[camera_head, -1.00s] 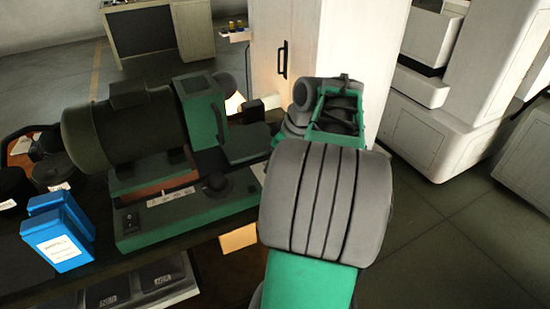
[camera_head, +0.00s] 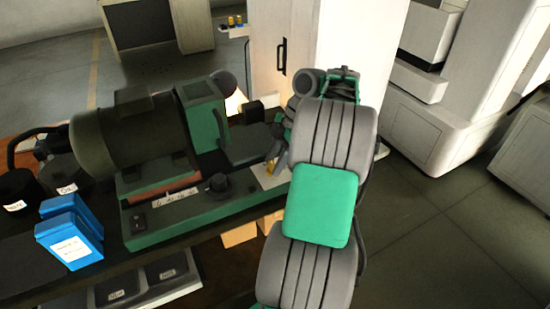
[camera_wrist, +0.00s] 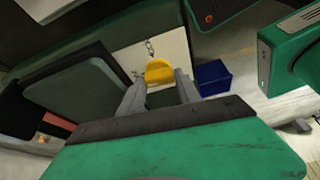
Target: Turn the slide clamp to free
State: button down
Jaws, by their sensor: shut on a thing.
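The slide clamp appears to be the yellow handle (camera_wrist: 159,71) in the middle of the wrist view. It stands in front of a white plate (camera_wrist: 150,50) with dark markings. My gripper (camera_wrist: 161,88) is shut on the yellow handle, with one grey finger on each side of it. In the head view a bit of the yellow handle (camera_head: 270,169) shows at the right end of the green machine (camera_head: 190,214), beside my gripper (camera_head: 277,157). My arm hides part of that end. I cannot read the plate's markings.
A large dark motor (camera_head: 135,140) sits on the left of the machine. Blue boxes (camera_head: 70,235) stand at the front left of the bench. A dark blue box (camera_wrist: 213,77) lies right of the handle in the wrist view. Open floor (camera_head: 440,240) is on the right.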

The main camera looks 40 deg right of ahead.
jog(key=shift+n, duration=0.6)
jog(key=shift+g, duration=0.3)
jog(key=c, duration=0.8)
grip_release()
jog(key=shift+c, duration=0.2)
jog(key=shift+r+p, duration=0.1)
jog(key=shift+p, duration=0.25)
jog(key=p+v, duration=0.5)
jog(key=v, duration=0.2)
jog(key=shift+d+r, duration=0.2)
jog(key=shift+r, duration=0.05)
